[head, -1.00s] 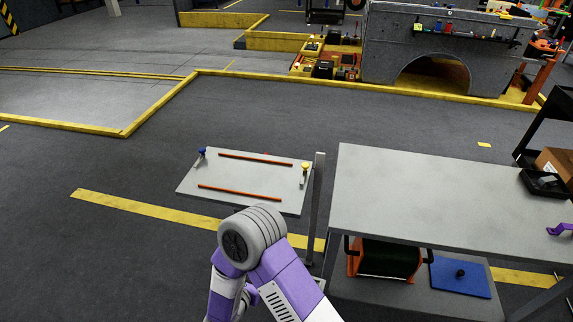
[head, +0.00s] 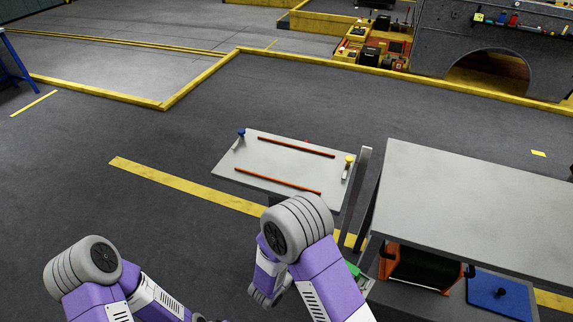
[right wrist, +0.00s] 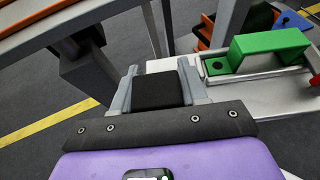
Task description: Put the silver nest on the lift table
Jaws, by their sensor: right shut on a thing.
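The lift table (head: 258,160) is a light grey plate with two red rails, a blue knob and a yellow knob, in the middle of the head view. Its top is bare. My right gripper (right wrist: 158,88) is shut on a black block, which seems to be the grip of the silver nest (right wrist: 262,98). The nest is a pale silver piece carrying a green bridge-shaped part. In the head view a bit of the green part (head: 352,269) shows beside my right arm, below the lift table's near right corner.
A grey workbench (head: 470,205) stands right of the lift table, with a blue plate (head: 498,292) and an orange-framed bin (head: 420,268) on its lower shelf. A grey post (head: 357,195) stands between them. Floor left of the lift table is clear.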

